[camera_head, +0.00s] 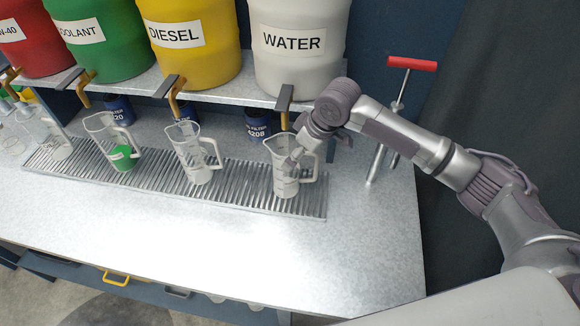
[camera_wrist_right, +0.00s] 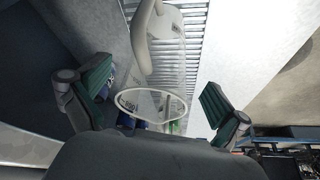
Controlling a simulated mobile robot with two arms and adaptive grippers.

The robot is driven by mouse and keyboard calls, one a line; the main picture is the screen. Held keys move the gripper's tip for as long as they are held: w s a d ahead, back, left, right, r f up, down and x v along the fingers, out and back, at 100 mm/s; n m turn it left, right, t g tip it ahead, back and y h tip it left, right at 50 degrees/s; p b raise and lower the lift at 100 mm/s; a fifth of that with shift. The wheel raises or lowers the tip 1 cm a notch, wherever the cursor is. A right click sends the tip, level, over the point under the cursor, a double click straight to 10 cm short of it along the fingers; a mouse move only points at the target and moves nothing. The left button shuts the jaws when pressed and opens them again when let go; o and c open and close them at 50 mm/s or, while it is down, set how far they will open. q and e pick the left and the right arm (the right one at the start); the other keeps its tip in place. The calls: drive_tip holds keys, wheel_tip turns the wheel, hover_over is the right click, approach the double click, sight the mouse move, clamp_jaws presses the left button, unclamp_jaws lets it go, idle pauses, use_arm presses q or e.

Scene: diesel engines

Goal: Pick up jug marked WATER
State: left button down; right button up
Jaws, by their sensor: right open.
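A clear jug (camera_head: 284,184) stands on the grated drip tray below the tap of the white WATER barrel (camera_head: 292,52). I cannot read a WATER mark on the jug itself. My right gripper (camera_head: 302,150) is at the upper part of this jug and partly covers it. In the right wrist view, the open fingers of the right gripper (camera_wrist_right: 158,98) stand on either side of the jug (camera_wrist_right: 168,62), with gaps to it. Whether a finger touches it I cannot tell. My left gripper is not in view.
A red T-handled tool (camera_head: 412,64) stands right. The front of the bench (camera_head: 200,240) is clear.

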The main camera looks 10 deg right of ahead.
drive_tip(key=p+x, duration=0.2)
drive_tip(key=x, duration=0.3)
drive_tip(key=shift+w+a+f, duration=0.1)
drive_tip(key=shift+a+f, duration=0.05)
drive_tip(key=shift+f, duration=0.05)
drive_tip(key=shift+c, duration=0.7)
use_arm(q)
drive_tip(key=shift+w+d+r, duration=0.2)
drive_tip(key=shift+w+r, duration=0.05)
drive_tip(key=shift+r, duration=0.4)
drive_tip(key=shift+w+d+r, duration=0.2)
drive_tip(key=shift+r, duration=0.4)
use_arm(e)
drive_tip(key=c, duration=1)
